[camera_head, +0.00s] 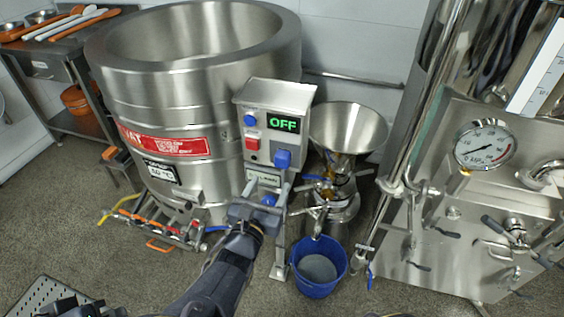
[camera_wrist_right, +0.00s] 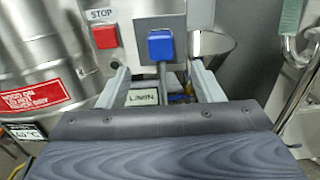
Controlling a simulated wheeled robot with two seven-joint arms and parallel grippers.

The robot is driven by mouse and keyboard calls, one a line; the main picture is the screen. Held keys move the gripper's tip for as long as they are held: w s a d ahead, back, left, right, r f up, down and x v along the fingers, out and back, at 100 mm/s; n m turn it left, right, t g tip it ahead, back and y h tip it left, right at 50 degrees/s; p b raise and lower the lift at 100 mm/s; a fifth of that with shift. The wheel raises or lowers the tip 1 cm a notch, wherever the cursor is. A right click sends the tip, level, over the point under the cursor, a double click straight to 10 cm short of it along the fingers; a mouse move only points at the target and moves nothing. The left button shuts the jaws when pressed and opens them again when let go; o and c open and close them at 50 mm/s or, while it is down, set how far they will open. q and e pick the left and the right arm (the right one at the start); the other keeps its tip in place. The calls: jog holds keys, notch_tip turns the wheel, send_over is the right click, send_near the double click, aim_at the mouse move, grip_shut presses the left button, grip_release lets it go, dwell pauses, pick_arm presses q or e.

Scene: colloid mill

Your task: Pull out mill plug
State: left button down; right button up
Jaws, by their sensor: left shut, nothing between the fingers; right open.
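The blue mill plug (camera_head: 283,159) sits in the lower right of the grey control box (camera_head: 276,97), with a grey cable hanging below it. It also shows in the right wrist view (camera_wrist_right: 161,45), just beyond the fingertips. My right gripper (camera_head: 268,183) is open and empty, in front of and below the plug. In the wrist view its fingers (camera_wrist_right: 160,72) stand apart on either side of the cable, short of the plug body. My left gripper (camera_head: 80,306) shows only in part at the bottom left edge, shut and far from the box.
A large steel vat (camera_head: 180,100) stands left of the box. A steel funnel (camera_head: 348,128) on the mill is close on the right. A blue bucket (camera_head: 320,270) is on the floor below it. A steel machine with a gauge (camera_head: 484,144) stands at the right.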

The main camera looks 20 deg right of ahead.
aim_at(280, 164)
jog(key=b+x, duration=0.2)
jog(key=x, duration=0.6)
jog(key=shift+s, duration=0.1)
jog(key=shift+w+d, duration=0.35)
jog(key=shift+w, duration=0.15)
dwell(1.2)
jog(key=shift+c, duration=0.4)
grip_shut()
jog(key=p+v, duration=0.2)
jog(key=v, duration=0.4)
dwell(1.0)
